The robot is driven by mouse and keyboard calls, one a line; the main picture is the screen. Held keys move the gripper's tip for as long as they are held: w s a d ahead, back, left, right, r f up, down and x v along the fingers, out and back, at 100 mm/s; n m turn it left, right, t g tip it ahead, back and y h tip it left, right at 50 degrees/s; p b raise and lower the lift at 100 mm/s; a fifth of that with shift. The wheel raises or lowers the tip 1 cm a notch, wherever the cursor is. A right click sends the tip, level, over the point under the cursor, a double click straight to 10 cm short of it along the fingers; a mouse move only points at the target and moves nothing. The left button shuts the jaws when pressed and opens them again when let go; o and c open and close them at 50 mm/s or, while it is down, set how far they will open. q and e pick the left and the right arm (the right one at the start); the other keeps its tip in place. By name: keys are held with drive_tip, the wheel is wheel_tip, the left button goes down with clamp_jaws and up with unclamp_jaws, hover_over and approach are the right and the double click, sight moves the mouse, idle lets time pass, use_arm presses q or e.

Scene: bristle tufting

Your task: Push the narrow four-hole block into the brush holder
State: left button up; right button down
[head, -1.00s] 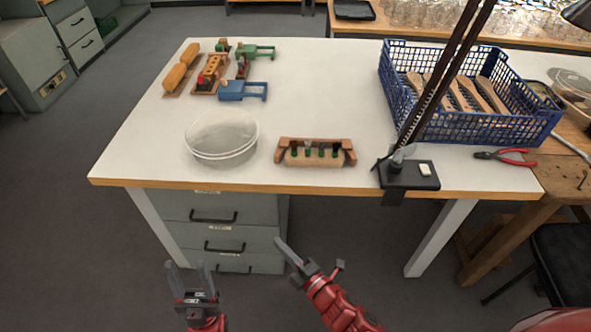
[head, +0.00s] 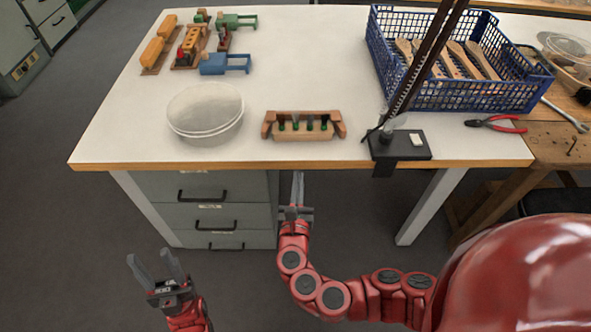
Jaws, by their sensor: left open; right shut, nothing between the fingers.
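A brown wooden brush holder (head: 337,117) with raised ends sits near the table's front edge in the head view. A paler wooden block (head: 300,136) lies between its ends, with several dark and green tufts or pegs along its top. I cannot tell how deep the block sits in the holder. My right gripper (head: 298,174) is shut and empty, pointing up at the table's front edge, just short of the holder and apart from it. My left gripper (head: 154,258) is open and empty, low at the left, well away from the table top.
A clear round bowl (head: 205,112) stands left of the holder. A black clamped stand (head: 410,150) with a tall dark post stands right of it. A blue crate (head: 470,97) with wooden brush handles is behind. Red pliers (head: 495,124) lie right. Coloured fixtures (head: 225,63) stand back left.

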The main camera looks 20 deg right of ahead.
sight(301, 139)
drive_tip(key=p+x, duration=0.1)
drive_tip(key=x, duration=1)
drive_tip(key=shift+w, duration=0.1)
drive_tip(key=shift+w+d, duration=0.2)
drive_tip(key=shift+w, duration=0.3)
drive_tip(key=shift+x, duration=1.1)
drive_tip(key=shift+f, duration=0.1)
drive_tip(key=shift+s, duration=0.1)
